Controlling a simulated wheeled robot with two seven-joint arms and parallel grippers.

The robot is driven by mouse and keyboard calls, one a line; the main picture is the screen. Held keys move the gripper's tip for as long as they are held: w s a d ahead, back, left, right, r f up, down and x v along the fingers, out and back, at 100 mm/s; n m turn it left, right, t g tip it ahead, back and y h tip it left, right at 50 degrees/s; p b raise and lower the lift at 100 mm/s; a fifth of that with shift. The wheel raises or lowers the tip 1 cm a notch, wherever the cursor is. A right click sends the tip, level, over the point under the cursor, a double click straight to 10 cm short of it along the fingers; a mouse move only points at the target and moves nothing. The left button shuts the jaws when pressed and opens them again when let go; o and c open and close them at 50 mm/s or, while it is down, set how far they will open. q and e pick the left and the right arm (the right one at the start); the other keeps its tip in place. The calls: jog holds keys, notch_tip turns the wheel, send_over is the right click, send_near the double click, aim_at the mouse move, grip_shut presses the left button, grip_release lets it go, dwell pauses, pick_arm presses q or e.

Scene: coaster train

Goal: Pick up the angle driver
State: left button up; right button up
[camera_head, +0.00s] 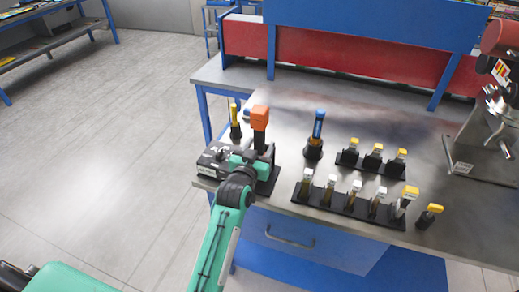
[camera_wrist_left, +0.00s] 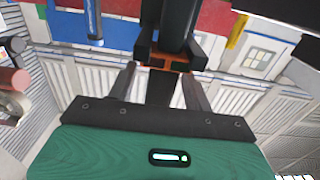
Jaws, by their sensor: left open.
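An orange-topped tool with a black body, which looks like the angle driver (camera_head: 260,118), stands upright at the left end of the grey workbench. My left gripper (camera_head: 250,160) is at its lower body, and the arm and hand partly hide the contact area. In the left wrist view, a black part with orange trim (camera_wrist_left: 163,64) lies ahead between the two fingers of the open left gripper (camera_wrist_left: 163,85). I cannot tell whether either finger touches it. My right gripper is not in view.
A yellow-handled tool (camera_head: 235,118) stands close behind left of the orange one, and a blue-topped tool (camera_head: 317,130) stands to its right. Black racks (camera_head: 345,207) hold several yellow- and white-topped pieces. A metal machine (camera_head: 490,130) stands at the right. Open bench lies behind the racks.

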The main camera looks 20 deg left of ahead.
pick_arm(q)
jog(key=shift+w, duration=0.9)
grip_shut()
jog(key=shift+f, duration=0.1)
dwell(0.6)
jog(key=shift+r, duration=0.2)
